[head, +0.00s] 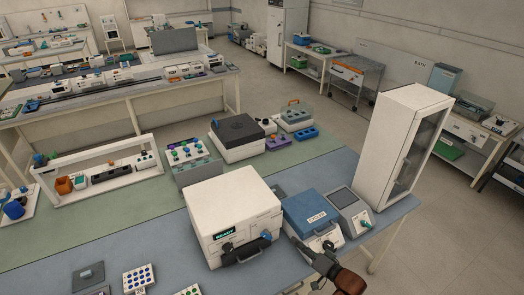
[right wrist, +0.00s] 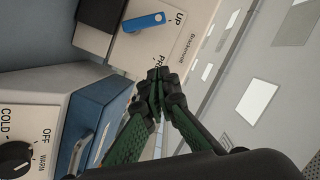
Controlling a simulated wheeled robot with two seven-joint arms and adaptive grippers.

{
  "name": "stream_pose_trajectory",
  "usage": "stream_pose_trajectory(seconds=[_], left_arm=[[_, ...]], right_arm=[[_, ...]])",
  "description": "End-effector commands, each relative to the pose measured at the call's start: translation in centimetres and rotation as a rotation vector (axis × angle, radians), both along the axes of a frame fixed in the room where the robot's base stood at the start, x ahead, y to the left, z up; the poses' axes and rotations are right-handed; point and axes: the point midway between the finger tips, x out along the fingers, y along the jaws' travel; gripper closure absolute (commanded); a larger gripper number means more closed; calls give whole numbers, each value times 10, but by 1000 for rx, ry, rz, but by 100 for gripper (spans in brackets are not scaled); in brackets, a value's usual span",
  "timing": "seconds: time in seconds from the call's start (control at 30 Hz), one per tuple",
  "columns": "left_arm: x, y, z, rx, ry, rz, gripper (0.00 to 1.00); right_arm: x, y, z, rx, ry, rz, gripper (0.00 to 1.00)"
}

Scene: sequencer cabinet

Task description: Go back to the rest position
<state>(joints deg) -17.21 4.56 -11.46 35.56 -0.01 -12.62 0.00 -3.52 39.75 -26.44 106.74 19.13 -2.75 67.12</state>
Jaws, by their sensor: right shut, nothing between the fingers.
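My right gripper (head: 300,248) comes in from the bottom right in the head view, at the front edge of the bench beside the blue-lidded box. Its fingers (right wrist: 158,78) are closed together and empty in the right wrist view. My left gripper is not in view.
A blue-lidded box (head: 312,212) and a small screened device with a blue lever (head: 352,208) stand close to the right gripper. A tall white glass-door cabinet (head: 385,135) stands behind. The floor (head: 450,225) at the right is clear.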

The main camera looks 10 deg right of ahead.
Motion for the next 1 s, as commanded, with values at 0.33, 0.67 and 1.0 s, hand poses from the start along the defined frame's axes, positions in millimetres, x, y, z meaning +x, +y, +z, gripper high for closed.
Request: stream_pose_trajectory(seconds=[0.33, 0.67, 1.0], left_arm=[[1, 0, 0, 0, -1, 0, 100], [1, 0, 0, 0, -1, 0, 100], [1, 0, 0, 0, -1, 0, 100]], right_arm=[[-48, 3, -42, -285, 112, -51, 100], [-178, -52, -90, -787, 431, -22, 100], [-279, -88, -99, -979, 669, 79, 100]])
